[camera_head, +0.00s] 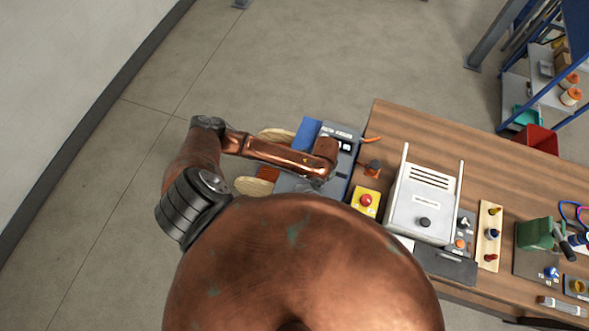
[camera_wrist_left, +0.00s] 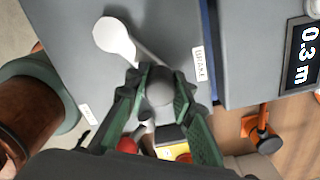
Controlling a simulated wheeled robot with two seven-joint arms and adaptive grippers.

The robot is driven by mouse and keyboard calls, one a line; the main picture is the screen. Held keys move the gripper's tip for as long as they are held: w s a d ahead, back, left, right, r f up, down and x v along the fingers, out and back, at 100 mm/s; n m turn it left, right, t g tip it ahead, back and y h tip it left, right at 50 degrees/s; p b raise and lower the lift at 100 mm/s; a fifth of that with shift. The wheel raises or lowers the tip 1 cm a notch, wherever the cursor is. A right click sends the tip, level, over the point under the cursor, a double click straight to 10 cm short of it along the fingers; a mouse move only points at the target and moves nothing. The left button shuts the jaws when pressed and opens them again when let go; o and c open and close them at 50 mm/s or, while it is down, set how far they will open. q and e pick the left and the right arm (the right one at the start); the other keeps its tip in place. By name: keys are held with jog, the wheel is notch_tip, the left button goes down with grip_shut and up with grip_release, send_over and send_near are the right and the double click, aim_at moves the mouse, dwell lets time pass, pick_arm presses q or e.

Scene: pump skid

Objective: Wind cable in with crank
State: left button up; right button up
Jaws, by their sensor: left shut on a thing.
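The winder (camera_head: 294,184) is a grey housing at the left end of the bench, partly covered by my left arm. In the left wrist view, a pale crank arm (camera_wrist_left: 134,46) runs from a round white hub (camera_wrist_left: 112,35) to a grey knob (camera_wrist_left: 160,88). My left gripper (camera_wrist_left: 161,80) has its green fingers on both sides of that knob and is shut on it. A display (camera_wrist_left: 304,53) reads 0.3 m. A label beside the crank reads BRAKE (camera_wrist_left: 200,64). In the head view, the crank and gripper are hidden by my arm. My right gripper is not in view.
A yellow box with a red button (camera_head: 366,200) sits right of the winder, near an orange-and-black piece (camera_head: 373,168). Further right are a white panel box (camera_head: 423,203), a wooden strip with knobs (camera_head: 488,235) and a green device (camera_head: 536,234). The bench's back strip (camera_head: 430,133) is clear.

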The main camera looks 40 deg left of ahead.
pick_arm(q)
jog(key=shift+s+d+p, duration=0.55)
jog(key=shift+s+d, duration=0.15)
jog(key=shift+s, duration=0.15)
jog(key=shift+s+d+p, duration=0.3)
jog(key=shift+s+p, duration=0.15)
jog(key=shift+s, duration=0.1)
jog(key=shift+s+d+p, duration=0.15)
jog(key=shift+s+p, duration=0.1)
jog(key=shift+p, duration=0.05)
jog(key=shift+s, duration=0.2)
jog(key=o, duration=1)
jog(key=shift+w, duration=0.2)
jog(key=shift+o, duration=0.7)
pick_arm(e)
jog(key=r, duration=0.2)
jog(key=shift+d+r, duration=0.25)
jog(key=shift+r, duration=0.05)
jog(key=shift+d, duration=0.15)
pick_arm(q)
notch_tip(320, 180, up, 12)
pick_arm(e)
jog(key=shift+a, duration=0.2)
pick_arm(q)
jog(key=shift+s, duration=0.1)
